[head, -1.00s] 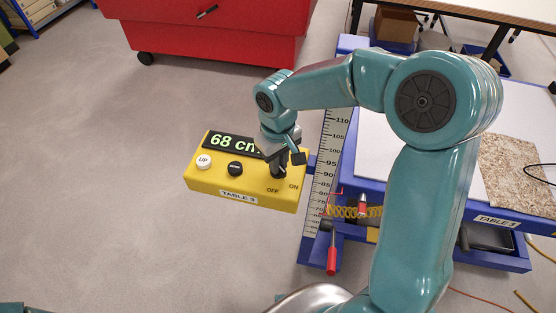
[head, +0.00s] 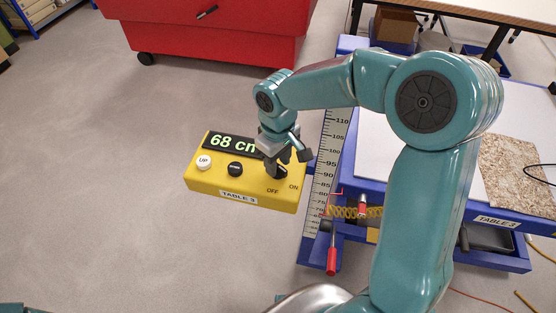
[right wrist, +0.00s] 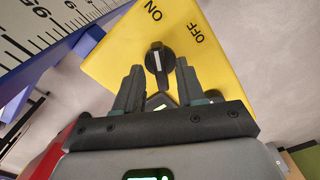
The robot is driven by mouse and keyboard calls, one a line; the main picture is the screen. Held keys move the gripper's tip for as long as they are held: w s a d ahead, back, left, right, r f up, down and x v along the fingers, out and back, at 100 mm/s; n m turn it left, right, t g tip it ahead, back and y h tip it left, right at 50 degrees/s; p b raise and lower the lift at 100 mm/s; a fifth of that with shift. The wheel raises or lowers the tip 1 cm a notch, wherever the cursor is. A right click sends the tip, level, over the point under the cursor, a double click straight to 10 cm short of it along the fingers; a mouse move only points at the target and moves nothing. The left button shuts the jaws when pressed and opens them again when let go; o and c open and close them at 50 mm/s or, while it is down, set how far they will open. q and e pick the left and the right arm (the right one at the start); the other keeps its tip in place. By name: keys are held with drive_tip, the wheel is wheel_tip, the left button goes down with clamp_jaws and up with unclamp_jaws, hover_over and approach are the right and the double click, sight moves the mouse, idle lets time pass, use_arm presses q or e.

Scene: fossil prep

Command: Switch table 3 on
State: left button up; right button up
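The yellow control box (head: 208,185) labelled TABLE 3 lies left of the blue table frame. It has a white UP button (head: 204,162), a black button (head: 235,169) and a black rotary knob (right wrist: 158,60) above the words OFF and ON. In the right wrist view the knob's white line points roughly at ON. The display (head: 230,144) is lit green, reading 68 cm, partly covered by my gripper. My right gripper (head: 292,165) is over the knob. In the right wrist view its fingers (right wrist: 160,72) are apart on either side of the knob, with gaps visible. My left gripper is not in view.
The blue table (head: 373,188) with its height scale (head: 322,170) stands just right of the box. A red-handled tool (head: 331,262) hangs at its near edge. A red wheeled cabinet (head: 215,35) is behind. The floor at left is clear.

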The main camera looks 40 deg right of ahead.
sight(278, 165)
wheel_tip(278, 165, up, 16)
drive_tip(key=shift+r, duration=0.15)
idle(0.5)
idle(0.5)
